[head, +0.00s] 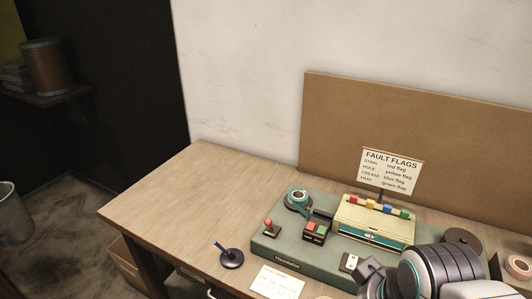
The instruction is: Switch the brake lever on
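A green winding machine (277,251) stands on the table in the head view. A short lever with a red knob (268,223) rises from its left end; no label on it is readable. A white switch plate (350,262) with a dark toggle sits at the machine's front right. I cannot tell from markings which one is the brake lever. My gripper (368,275) is at the lower right, right of the white switch plate and well right of the red-knobbed lever. Its fingers are mostly hidden by perspective and the frame edge, and I see nothing held.
A red and green button box (316,231), a teal reel (298,200) and a cream flag box (373,225) crowd the machine. A pen stand (232,258) and a white card (277,282) lie near the front. The table's left part (180,190) is clear.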

